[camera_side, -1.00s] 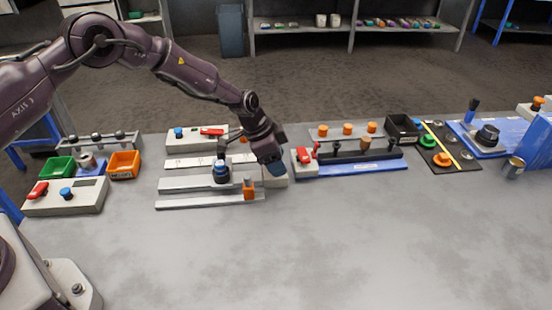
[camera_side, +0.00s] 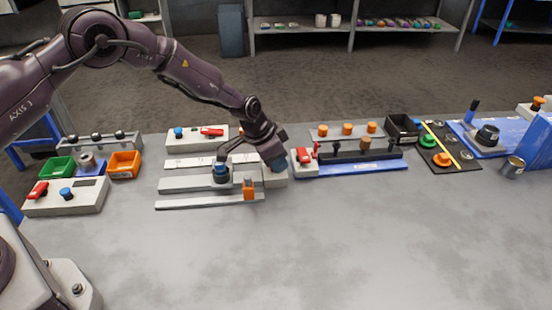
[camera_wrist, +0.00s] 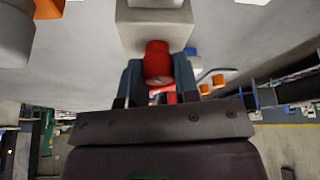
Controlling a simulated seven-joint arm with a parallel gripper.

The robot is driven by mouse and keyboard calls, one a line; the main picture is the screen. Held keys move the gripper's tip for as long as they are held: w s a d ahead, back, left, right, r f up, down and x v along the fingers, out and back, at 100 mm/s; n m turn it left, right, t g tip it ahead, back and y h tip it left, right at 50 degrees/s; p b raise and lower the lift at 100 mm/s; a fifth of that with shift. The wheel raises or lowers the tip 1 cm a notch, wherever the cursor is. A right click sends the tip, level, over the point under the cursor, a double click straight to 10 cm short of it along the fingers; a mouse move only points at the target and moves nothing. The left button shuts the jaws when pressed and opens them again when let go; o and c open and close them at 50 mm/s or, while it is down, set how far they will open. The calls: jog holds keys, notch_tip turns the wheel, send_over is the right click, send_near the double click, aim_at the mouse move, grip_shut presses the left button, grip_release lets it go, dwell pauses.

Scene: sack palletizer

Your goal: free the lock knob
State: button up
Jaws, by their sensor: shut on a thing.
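A red knob (camera_wrist: 158,62) sits against the end of a pale block (camera_wrist: 155,20) in the wrist view. My gripper (camera_wrist: 158,78) is shut on this knob, with one blue-grey finger on each side of it. In the side view my gripper (camera_side: 276,163) is at the right end of the rail unit, at the pale end block (camera_side: 276,179).
Left of my gripper are grey rails (camera_side: 190,184) with a black-and-blue knob (camera_side: 221,172) and an orange clamp (camera_side: 249,189). The front of the table is clear.

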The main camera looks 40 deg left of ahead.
jog(key=n+y, duration=0.1)
jog(key=n, duration=0.2)
jog(key=n+y, duration=0.1)
jog(key=n, duration=0.2)
jog(key=shift+y, duration=0.3)
jog(key=n+y, duration=0.1)
jog(key=n, duration=0.2)
jog(key=n+y, duration=0.1)
jog(key=n, duration=0.2)
jog(key=shift+a, duration=0.15)
jog(key=shift+n, duration=0.4)
jog(key=o, duration=0.9)
jog(key=v, duration=1.3)
jog(key=shift+w, duration=0.1)
